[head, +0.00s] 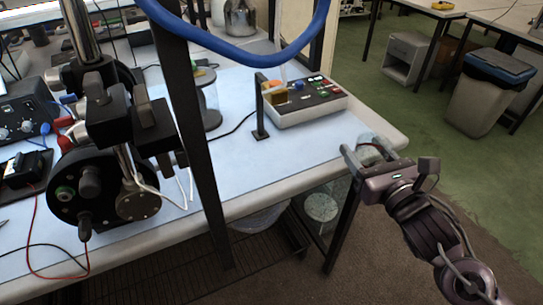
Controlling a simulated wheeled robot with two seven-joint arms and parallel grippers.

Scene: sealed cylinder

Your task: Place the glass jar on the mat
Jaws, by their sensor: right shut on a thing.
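My right gripper (367,150) comes in from the lower right and is at the right front corner of the table. It is shut on a small clear object, which looks like the glass jar (372,141). The jar is see-through and partly hidden by the fingers; I cannot tell whether it touches the table. A pale blue mat-like covering (270,165) lies over the tabletop, to the left of the gripper. No separate mat stands out. My left gripper is not in view.
A control box (305,103) with coloured buttons stands at the table's back right. Black apparatus (95,190) with wires fills the left. A dark upright post (190,130) and a blue hose (245,55) cross the view. The covering's middle right is clear.

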